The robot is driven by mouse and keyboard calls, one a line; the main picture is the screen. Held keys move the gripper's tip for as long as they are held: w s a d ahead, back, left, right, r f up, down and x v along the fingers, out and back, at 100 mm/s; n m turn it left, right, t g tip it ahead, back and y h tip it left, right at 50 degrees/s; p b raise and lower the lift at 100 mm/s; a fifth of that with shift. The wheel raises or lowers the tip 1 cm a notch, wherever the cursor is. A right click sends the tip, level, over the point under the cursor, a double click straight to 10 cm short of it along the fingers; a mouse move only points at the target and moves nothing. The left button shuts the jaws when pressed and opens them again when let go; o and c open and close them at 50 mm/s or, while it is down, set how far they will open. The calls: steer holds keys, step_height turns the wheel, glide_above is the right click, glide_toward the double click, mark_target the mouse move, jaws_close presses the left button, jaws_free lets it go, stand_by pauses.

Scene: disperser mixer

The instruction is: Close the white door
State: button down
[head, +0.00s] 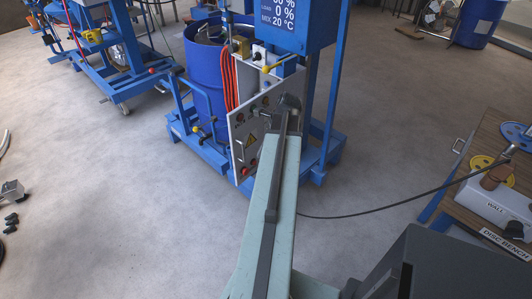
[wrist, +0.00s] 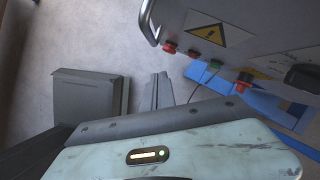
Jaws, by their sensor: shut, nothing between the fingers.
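The white door (head: 237,142) is a flat panel on the blue mixer machine in the head view. It stands at an angle, open, with orange hoses showing behind its far side. It carries a yellow warning triangle and small knobs. My arm covers its right part. In the wrist view the door (wrist: 255,53) fills the upper right, with a metal handle (wrist: 148,22), red and green buttons and the triangle. My gripper (head: 290,103) is a dark end at the arm's tip, in front of the door in the head view. It is shut and empty. I cannot tell whether it touches the door.
A blue drum (head: 207,75) stands left of the door on the machine's blue base frame (head: 312,160). A blue display box (head: 300,25) hangs above. A wooden disc bench (head: 485,150) stands at the right, with a black cable running from it.

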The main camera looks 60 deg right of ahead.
steer(key=w, duration=0.2)
steer(key=w+a+p, duration=0.1)
steer(key=w, duration=0.1)
steer(key=shift+a+f, duration=0.2)
